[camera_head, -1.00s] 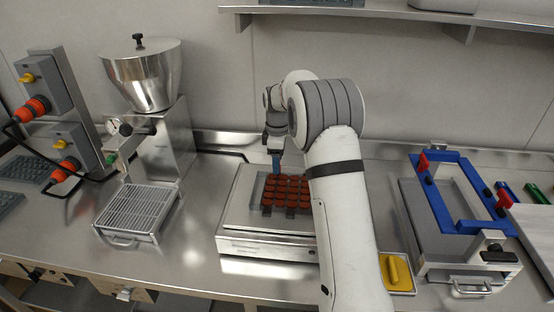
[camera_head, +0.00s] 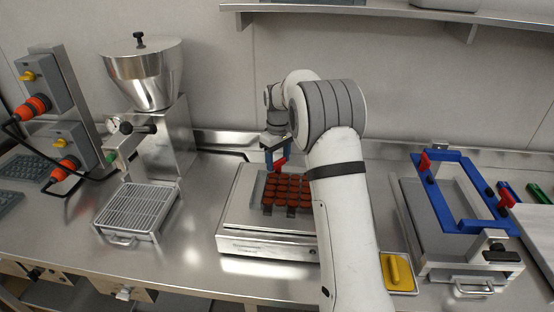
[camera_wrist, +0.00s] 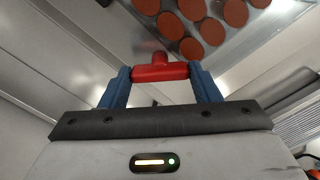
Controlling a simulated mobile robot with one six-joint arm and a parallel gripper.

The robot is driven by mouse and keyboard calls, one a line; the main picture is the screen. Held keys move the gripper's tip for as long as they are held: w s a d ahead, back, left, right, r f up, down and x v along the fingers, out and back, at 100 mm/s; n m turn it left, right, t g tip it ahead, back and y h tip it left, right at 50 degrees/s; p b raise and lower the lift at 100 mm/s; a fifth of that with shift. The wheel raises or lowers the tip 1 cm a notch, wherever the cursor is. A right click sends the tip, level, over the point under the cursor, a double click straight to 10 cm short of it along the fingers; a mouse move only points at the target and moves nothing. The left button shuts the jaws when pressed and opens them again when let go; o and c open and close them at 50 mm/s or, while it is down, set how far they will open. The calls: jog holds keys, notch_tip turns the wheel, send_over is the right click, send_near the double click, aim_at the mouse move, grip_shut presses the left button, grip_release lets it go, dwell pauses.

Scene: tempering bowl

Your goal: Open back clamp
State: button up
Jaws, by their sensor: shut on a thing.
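My gripper (camera_head: 274,157) is at the back edge of the steel table unit that bears the mould. Its blue fingers are shut on the red handle of the back clamp (camera_head: 281,163). In the wrist view, the red T-shaped handle (camera_wrist: 160,71) lies across between the two blue fingertips. The clamp's base is hidden. The mould (camera_head: 287,193), with several round red-brown pieces, sits on the unit (camera_head: 238,215) just in front of the clamp.
My arm covers the unit's right side. A steel hopper machine (camera_head: 150,85) stands at the left with a grated tray (camera_head: 138,208).

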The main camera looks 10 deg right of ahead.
aim_at(278, 160)
jog(key=m, duration=0.5)
jog(key=shift+w+r+m, duration=0.1)
jog(key=shift+r+m, duration=0.05)
jog(key=shift+m, duration=0.15)
jog(key=m, duration=0.5)
jog(key=shift+m, duration=0.3)
jog(key=o, duration=1)
notch_tip(278, 160, up, 8)
jog(key=shift+f+b, duration=0.25)
jog(key=shift+b, duration=0.5)
